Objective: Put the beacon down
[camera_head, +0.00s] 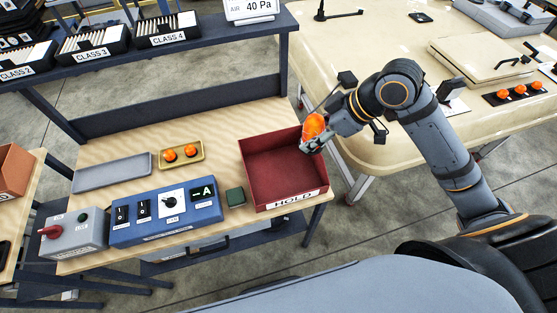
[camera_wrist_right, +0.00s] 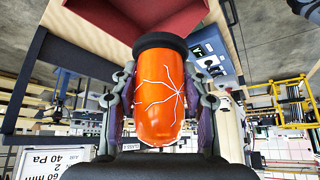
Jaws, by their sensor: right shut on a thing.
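My right gripper (camera_head: 312,138) is shut on an orange beacon (camera_head: 313,124). They are above the right edge of the red tray marked HOLD (camera_head: 272,168), which looks empty. In the right wrist view the beacon (camera_wrist_right: 158,112) sits between both fingers, with white crack-like lines on its orange dome and a dark base at its upper end. The red tray (camera_wrist_right: 130,22) shows beyond that base. A small yellow tray (camera_head: 202,157) holds two other orange beacons. A flat grey tray (camera_head: 112,172) to its left is empty. My left gripper is not in view.
A blue switch box (camera_head: 165,231), a grey box with a red handle (camera_head: 75,240) and a small green block (camera_head: 235,196) line the bench's front. A shelf (camera_head: 190,48) with CLASS bins spans the back. The cream body (camera_head: 400,150) at right carries orange beacons (camera_head: 520,91).

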